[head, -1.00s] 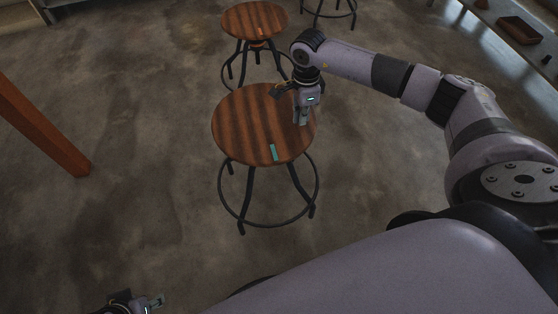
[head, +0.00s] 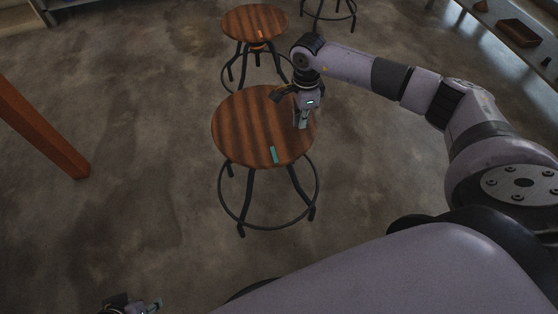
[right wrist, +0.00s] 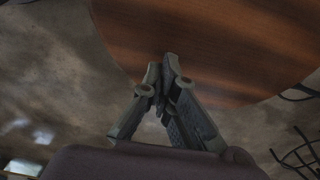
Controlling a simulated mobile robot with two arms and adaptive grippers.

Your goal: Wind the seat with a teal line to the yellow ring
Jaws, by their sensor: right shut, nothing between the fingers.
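The seat with the teal line (head: 245,125) is a round, dark-striped wooden stool top on black legs with a foot ring. Its teal line (head: 274,155) lies near the front edge. No yellow ring can be made out; the space under the seat is hidden. My right gripper (head: 301,124) points down at the seat's right edge. In the right wrist view its fingers (right wrist: 163,75) are shut and empty, with the seat (right wrist: 215,35) beyond them. Whether they touch it I cannot tell. My left gripper (head: 152,305) is only partly in view at the bottom left.
A second wooden stool (head: 254,20) with an orange mark stands just behind. Another stool's legs (head: 330,10) show at the top. An orange-brown post (head: 40,125) is at the left. A shelf with a brown tray (head: 518,32) is at the top right.

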